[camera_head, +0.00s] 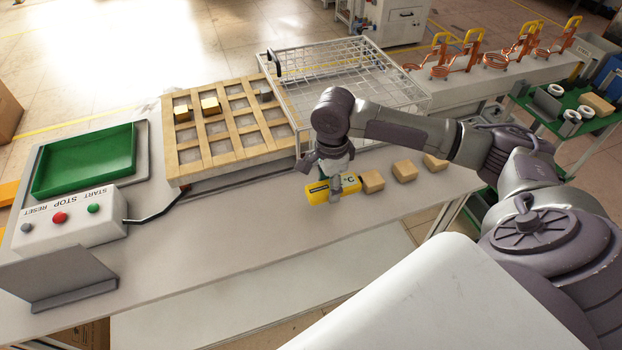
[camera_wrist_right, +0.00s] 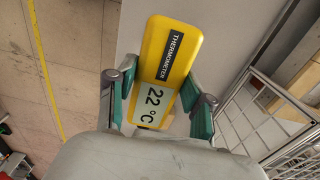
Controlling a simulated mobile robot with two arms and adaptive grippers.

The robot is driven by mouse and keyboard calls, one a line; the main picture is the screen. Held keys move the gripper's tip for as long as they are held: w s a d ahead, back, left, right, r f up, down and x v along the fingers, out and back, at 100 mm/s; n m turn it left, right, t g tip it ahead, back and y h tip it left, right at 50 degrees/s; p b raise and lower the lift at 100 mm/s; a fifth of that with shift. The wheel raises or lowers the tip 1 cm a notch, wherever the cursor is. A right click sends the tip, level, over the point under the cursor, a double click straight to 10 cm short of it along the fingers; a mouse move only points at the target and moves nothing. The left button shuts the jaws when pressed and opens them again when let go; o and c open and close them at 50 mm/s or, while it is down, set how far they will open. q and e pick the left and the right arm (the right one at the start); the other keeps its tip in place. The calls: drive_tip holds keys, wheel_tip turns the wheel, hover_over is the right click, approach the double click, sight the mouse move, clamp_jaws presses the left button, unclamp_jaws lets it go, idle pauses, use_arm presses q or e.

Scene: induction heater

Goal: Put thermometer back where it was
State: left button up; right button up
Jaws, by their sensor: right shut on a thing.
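The yellow thermometer (camera_head: 319,192) is at the front part of the grey table, below my right gripper in the head view. In the right wrist view the thermometer (camera_wrist_right: 172,62) shows its dark label and a display reading 22 °C. My right gripper (camera_head: 336,188) is shut on it, with green-padded fingers (camera_wrist_right: 160,103) on both of its long sides. I cannot tell whether the thermometer touches the table or is held just above it. My left gripper is not in view.
Several wooden blocks (camera_head: 404,171) lie right of the thermometer. A wooden lattice (camera_head: 225,130) and a wire basket (camera_head: 345,75) stand behind. A control box (camera_head: 70,218) with buttons and a green tray (camera_head: 85,160) are at the left. The table (camera_head: 230,235) is clear in front.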

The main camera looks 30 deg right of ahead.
hover_over(305, 197)
wheel_tip(305, 197, down, 5)
drive_tip(key=shift+w+f, duration=0.1)
drive_tip(key=shift+w, duration=0.05)
drive_tip(key=shift+f, duration=1.9)
drive_tip(key=o, duration=1.2)
drive_tip(key=shift+f, duration=0.1)
drive_tip(key=shift+o, duration=0.2)
wheel_tip(305, 197, up, 12)
